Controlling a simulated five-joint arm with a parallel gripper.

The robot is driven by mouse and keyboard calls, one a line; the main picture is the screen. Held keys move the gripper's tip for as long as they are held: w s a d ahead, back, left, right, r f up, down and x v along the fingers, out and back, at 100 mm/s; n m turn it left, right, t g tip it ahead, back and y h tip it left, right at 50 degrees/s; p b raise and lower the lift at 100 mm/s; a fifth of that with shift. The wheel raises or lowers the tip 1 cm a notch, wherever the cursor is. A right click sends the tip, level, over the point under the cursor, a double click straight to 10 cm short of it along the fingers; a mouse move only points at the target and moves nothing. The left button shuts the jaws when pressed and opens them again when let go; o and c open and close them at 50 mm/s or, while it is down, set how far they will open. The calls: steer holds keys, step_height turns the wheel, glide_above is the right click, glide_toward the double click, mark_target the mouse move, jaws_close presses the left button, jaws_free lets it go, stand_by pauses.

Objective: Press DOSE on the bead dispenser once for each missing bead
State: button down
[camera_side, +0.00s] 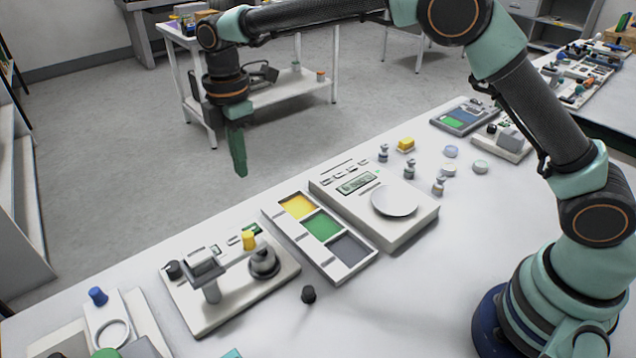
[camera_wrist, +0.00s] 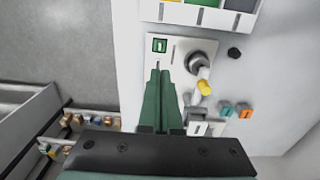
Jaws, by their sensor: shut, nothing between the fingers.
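The white-based unit (camera_side: 205,318) with a grey post, a round grey cup (camera_side: 263,262), a yellow cylinder (camera_side: 249,240) and a small green display looks like the bead dispenser. It also shows in the wrist view (camera_wrist: 182,48). Its labels, including DOSE, are too small to read. My gripper (camera_side: 239,172) is shut and empty, pointing down above and behind this unit in the side view. In the wrist view its fingertips (camera_wrist: 160,72) overlap the unit's panel below the green display. My fingers hide part of the panel there.
A tray (camera_side: 328,276) with yellow, green and grey compartments stands beside the unit. Right of it is a scale (camera_side: 405,240) with a round pan. A small black cylinder (camera_side: 308,294) stands in front. Several small weights and discs sit at the back right. A blue-topped fixture (camera_side: 97,296) is at left.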

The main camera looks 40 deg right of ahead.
mark_target(253, 229)
steer(key=shift+f, duration=0.1)
step_height(253, 229, down, 14)
steer(key=shift+r, duration=0.1)
stand_by(0.5)
steer(key=shift+s+d+f, duration=0.1)
steer(key=shift+f, duration=0.95)
steer(key=shift+r, duration=0.1)
step_height(253, 229, up, 15)
steer(key=shift+w, duration=0.35)
